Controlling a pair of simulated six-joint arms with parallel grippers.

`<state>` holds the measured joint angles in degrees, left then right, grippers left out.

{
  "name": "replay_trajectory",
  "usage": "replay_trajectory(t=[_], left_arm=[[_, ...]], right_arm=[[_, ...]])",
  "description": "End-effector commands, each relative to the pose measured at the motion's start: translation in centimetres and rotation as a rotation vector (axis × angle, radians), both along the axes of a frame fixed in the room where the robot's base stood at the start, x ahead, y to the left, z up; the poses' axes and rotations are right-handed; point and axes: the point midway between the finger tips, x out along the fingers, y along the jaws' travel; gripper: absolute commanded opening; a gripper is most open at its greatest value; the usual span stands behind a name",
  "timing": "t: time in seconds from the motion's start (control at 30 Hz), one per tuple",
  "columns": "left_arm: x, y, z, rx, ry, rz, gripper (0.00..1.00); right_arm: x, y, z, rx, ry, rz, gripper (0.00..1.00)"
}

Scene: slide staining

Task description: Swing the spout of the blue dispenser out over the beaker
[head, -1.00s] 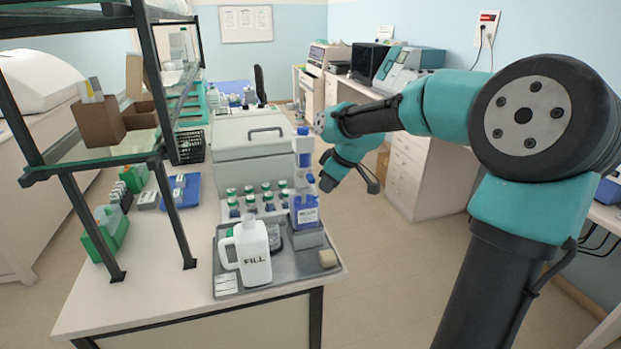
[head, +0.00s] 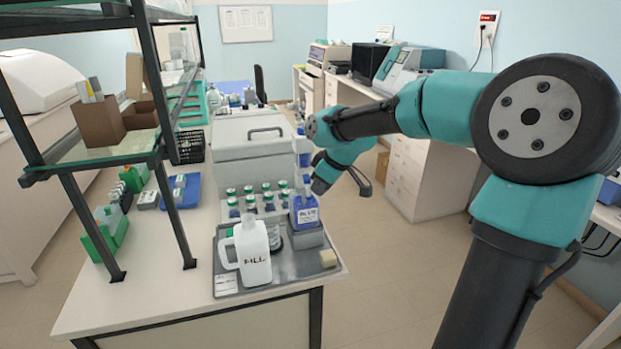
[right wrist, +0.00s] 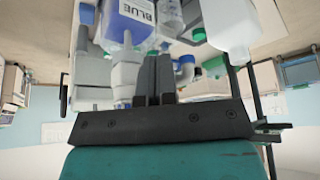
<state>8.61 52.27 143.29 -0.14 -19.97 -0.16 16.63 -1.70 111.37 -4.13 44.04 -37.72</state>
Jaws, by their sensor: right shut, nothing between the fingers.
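The blue dispenser (head: 306,214) stands upright on a grey block at the tray's back right, with a pale pump top. The spout is hard to make out against the gripper. A clear vessel that looks like the beaker (head: 275,238) stands left of the dispenser, partly hidden by the white jug. My left gripper is not in view.
The white jug (head: 252,256) marked FILL stands at the front of the grey tray (head: 290,276). Several green-capped bottles (head: 250,202) stand behind. A shelf frame (head: 165,150) rises on the left.

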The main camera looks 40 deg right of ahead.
Motion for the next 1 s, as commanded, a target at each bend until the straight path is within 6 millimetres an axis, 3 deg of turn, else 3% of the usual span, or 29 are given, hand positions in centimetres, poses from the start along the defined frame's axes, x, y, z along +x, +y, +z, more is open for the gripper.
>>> replay_trajectory(t=[1.0], left_arm=[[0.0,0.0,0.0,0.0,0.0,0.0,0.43]], right_arm=[[1.0,2.0,0.0,0.0,0.0,0.001,0.0]])
